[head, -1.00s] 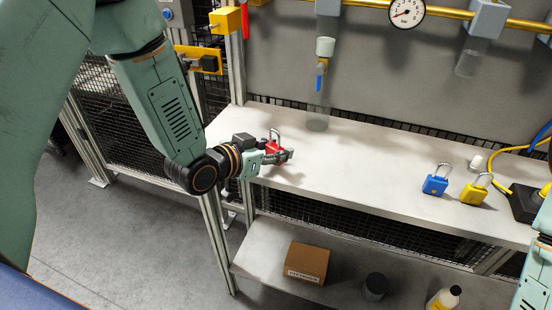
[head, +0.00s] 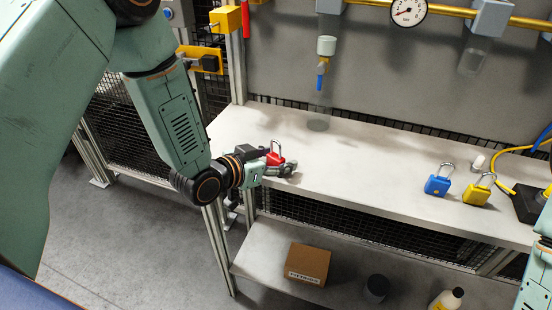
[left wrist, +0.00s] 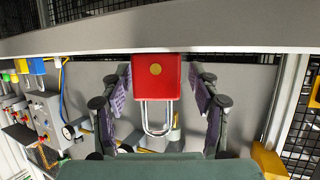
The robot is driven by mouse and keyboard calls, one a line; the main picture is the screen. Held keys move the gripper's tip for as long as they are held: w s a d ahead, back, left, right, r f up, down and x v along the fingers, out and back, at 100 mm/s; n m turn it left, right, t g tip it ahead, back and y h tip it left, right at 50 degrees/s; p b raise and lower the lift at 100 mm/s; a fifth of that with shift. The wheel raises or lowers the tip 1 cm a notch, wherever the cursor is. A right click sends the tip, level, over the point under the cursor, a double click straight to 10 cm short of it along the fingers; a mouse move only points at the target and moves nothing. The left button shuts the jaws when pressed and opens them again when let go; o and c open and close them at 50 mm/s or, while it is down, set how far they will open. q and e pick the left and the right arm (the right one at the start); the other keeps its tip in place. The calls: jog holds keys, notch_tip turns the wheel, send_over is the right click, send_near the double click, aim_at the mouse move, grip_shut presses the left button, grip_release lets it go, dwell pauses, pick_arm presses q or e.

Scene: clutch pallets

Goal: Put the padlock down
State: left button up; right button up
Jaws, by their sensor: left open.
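The red padlock (head: 275,158) stands upright, shackle up, near the left front of the workbench top (head: 340,170). My left gripper (head: 284,168) is at the padlock, low over the bench, and hides part of it in the head view. In the left wrist view, which is upside down, the padlock (left wrist: 156,78) sits between the two spread fingers of my left gripper (left wrist: 160,92). A gap shows on each side of its body. Its base meets the bench surface there. My right gripper is not in view.
A blue padlock (head: 437,186) and a yellow padlock (head: 476,195) stand farther right on the bench. The bench between them and the red padlock is clear. A cardboard box (head: 307,263) sits on the lower shelf. A gauge (head: 408,11) and brass pipe are above.

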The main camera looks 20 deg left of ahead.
pick_arm(q)
jog(key=shift+s+r, duration=0.2)
jog(key=shift+r, duration=0.2)
jog(key=shift+s+a+r, duration=0.15)
jog(key=shift+s, duration=0.05)
jog(key=p+v, duration=0.3)
jog(key=v, duration=0.8)
jog(key=shift+s, duration=0.15)
